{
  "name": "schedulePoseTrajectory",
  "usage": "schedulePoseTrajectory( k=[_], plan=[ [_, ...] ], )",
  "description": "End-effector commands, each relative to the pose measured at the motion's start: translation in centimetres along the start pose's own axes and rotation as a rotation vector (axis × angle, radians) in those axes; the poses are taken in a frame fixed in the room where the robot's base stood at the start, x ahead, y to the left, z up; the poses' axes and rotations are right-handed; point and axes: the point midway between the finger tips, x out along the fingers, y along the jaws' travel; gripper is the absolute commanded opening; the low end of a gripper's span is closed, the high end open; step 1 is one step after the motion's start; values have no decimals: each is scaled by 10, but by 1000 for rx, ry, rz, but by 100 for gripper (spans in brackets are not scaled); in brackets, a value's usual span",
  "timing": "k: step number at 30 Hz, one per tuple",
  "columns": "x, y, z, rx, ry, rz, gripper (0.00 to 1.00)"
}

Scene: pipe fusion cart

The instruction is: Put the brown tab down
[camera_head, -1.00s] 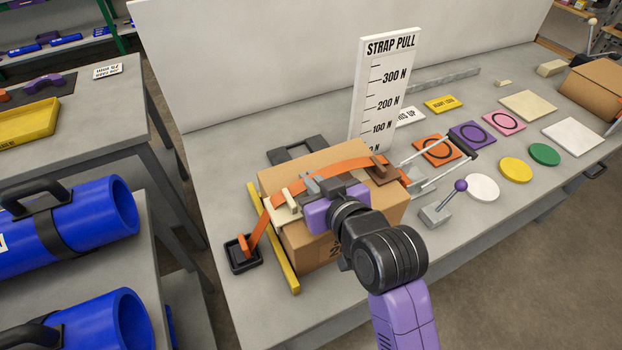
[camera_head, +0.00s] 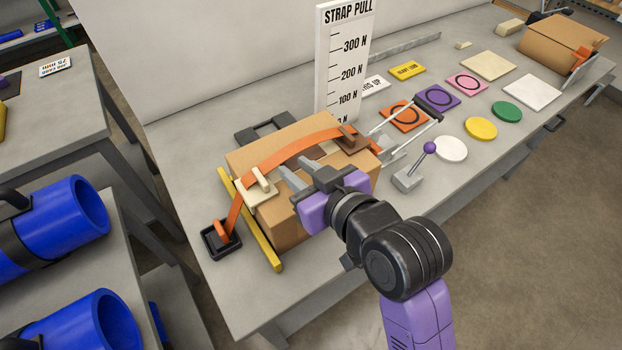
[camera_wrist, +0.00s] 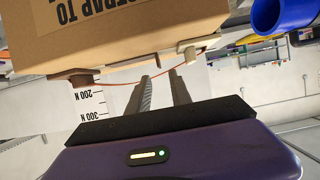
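A cream tab (camera_head: 262,181) stands on a cream corner piece at the near left edge. My gripper (camera_head: 293,174) is open and empty, above the near side of the box between the two tabs, closer to the cream one.
The strap's left end drops to a black tray (camera_head: 221,240). A yellow bar (camera_head: 249,219) lies along the box's left side. The strap pull sign (camera_head: 342,65) stands behind. A purple-knobbed lever (camera_head: 415,172) and a metal frame (camera_head: 408,127) are right. Coloured discs lie farther right.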

Motion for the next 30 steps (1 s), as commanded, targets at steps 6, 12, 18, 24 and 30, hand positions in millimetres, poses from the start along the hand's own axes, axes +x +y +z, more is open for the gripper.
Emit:
schedulePoseTrajectory(
  k=[6,12,18,24,30],
  plan=[
    [-35,0,0,1,2,0,25],
    [-47,0,0,0,1,0,25],
    [-48,0,0,0,0,-1,25],
    [-52,3,20,44,4,27,25],
    [-80,16,79,164,31,144,25]
  ],
)
